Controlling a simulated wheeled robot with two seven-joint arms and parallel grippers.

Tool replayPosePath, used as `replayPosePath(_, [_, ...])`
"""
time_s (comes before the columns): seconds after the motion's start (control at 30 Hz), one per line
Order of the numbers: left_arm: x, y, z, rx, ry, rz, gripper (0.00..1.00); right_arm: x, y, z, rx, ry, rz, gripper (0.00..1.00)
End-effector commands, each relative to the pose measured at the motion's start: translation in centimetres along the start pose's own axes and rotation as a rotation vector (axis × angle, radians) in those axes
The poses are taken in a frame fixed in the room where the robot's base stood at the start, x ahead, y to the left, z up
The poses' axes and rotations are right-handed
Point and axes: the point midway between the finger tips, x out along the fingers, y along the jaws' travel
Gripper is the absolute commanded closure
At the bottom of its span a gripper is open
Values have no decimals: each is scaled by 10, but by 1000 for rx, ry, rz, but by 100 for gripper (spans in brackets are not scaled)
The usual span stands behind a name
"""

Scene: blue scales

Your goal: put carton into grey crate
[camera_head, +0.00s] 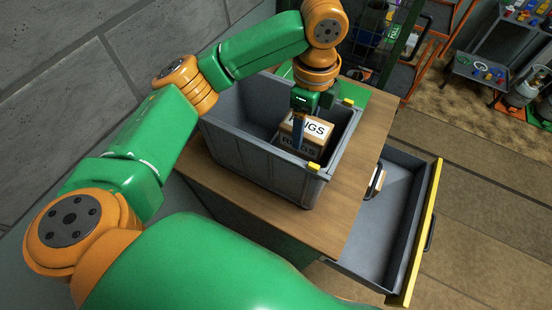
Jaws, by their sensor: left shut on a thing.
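The grey crate (262,160) stands on a wooden cabinet top and has yellow handles on its rim. My left gripper (299,132) reaches down into the crate from above and is shut on the carton. Whether the carton touches the crate's floor cannot be told. My right gripper is not in view.
The wooden top (344,212) has free room right of the crate. Below it, a grey drawer (375,232) with a yellow front stands open, with a small box inside. A grey block wall is at the left. Racks and a cart stand at the back right.

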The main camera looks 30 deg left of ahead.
Motion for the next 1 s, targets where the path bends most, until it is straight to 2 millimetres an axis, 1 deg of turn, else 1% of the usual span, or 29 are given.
replayPosePath(0.03, [17,0,0,0,1,1,100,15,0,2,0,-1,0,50])
replayPosePath(0.07, [19,0,0,0,1,1,100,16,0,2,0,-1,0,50])
replayPosePath(0.13, [28,0,0,-1,-1,3,100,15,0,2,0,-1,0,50])
replayPosePath(0.3, [66,2,1,0,-2,5,100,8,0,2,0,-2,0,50])
replayPosePath(0.37, [75,1,0,-1,-2,3,100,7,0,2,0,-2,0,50])
replayPosePath(0.53, [110,1,0,-1,-1,3,100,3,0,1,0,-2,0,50])
replayPosePath(0.63, [118,1,0,0,-1,0,100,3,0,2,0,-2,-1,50])
replayPosePath(0.9, [120,1,0,1,0,0,100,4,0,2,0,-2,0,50])
replayPosePath(0.93, [121,1,0,1,-1,1,25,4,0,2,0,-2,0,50])
replayPosePath(0.97, [120,1,0,1,-1,0,17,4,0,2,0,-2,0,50])
replayPosePath(1.0, [120,1,0,1,-1,0,6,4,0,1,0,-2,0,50])
